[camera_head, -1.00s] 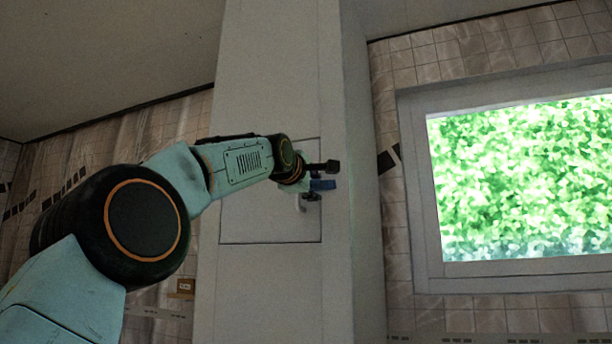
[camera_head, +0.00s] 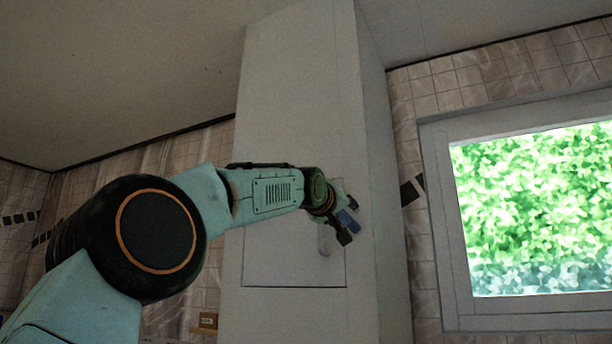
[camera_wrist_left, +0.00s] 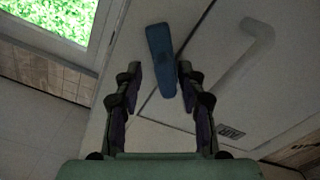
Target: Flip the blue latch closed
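The blue latch (camera_head: 347,224) is on the pale column, by the right edge of the square panel (camera_head: 290,262). In the left wrist view the latch (camera_wrist_left: 159,48) is a blue bar, its lower end between my fingertips. My left gripper (camera_head: 346,218) is at the latch, with one dark finger above it and one below. In the left wrist view my left gripper (camera_wrist_left: 160,72) is open, with visible gaps on both sides of the latch. Part of the latch is hidden by the fingers in the head view. My right gripper is not in view.
A pale bent handle (camera_wrist_left: 245,55) is on the panel beside the latch; it also shows in the head view (camera_head: 325,240). A framed window (camera_head: 535,215) is on the tiled wall at right. A small brown box (camera_head: 207,321) is low at left.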

